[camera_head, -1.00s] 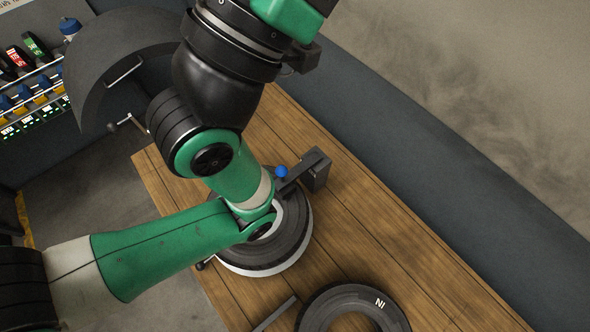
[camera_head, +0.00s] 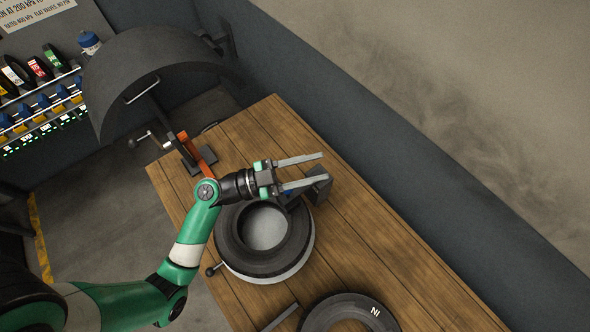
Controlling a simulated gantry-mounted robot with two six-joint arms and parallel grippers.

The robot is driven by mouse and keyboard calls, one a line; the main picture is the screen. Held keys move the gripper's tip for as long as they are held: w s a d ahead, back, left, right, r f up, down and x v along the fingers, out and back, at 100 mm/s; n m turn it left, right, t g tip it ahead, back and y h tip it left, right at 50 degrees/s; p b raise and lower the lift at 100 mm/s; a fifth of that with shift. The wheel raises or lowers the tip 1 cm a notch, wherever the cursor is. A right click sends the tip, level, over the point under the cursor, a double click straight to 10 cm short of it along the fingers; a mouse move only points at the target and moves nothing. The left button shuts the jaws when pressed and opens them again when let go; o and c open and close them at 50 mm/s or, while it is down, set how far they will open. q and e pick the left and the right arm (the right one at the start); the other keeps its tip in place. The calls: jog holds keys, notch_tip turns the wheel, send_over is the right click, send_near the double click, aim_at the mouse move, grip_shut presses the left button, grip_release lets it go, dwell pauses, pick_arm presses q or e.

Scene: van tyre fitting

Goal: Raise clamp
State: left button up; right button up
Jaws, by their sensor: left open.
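The clamp is a dark grey block (camera_head: 319,186) on the bench beside the tyre, with a short arm reaching toward the tyre's rim. Its blue knob (camera_head: 288,194) is mostly hidden behind my gripper's lower finger. The black tyre (camera_head: 262,263) lies flat on a pale round base, with a light disc in its centre. My left gripper (camera_head: 322,168) is open and empty, its two grey fingers pointing right, above the clamp in the picture. I cannot tell whether a finger touches the clamp. My right gripper is not in view.
A second tyre (camera_head: 345,306) lies at the bench's near edge, beside a grey bar (camera_head: 281,317). A curved grey hood (camera_head: 150,72) and an orange upright part (camera_head: 198,148) stand at the far left. A rack of coloured items (camera_head: 40,105) is behind. The bench's right side is clear.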

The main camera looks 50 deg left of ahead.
aim_at(282, 200)
pick_arm(q)
jog(key=s+a+f+n+y+p, duration=0.2)
jog(key=s+a+f+n+y, duration=0.3)
jog(key=s+f+n, duration=0.25)
jog(key=shift+m, duration=0.35)
jog(key=f+b, duration=0.3)
jog(key=b, duration=0.1)
jog(key=w+f+b, duration=0.1)
jog(key=f+b, duration=0.2)
jog(key=b, duration=0.2)
jog(key=f+b, duration=0.3)
jog(key=b, duration=0.2)
jog(key=shift+w+d, duration=0.15)
jog(key=shift+w, duration=0.2)
jog(key=w, duration=0.1)
jog(key=w+r+p, duration=0.1)
jog(key=w+d, duration=0.1)
jog(key=w, duration=0.1)
jog(key=shift+r+p, duration=0.2)
jog(key=shift+p, duration=0.15)
jog(key=shift+w+d+f, duration=0.1)
jog(key=shift+w, duration=0.4)
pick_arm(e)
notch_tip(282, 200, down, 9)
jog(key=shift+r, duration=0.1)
pick_arm(q)
grip_shut()
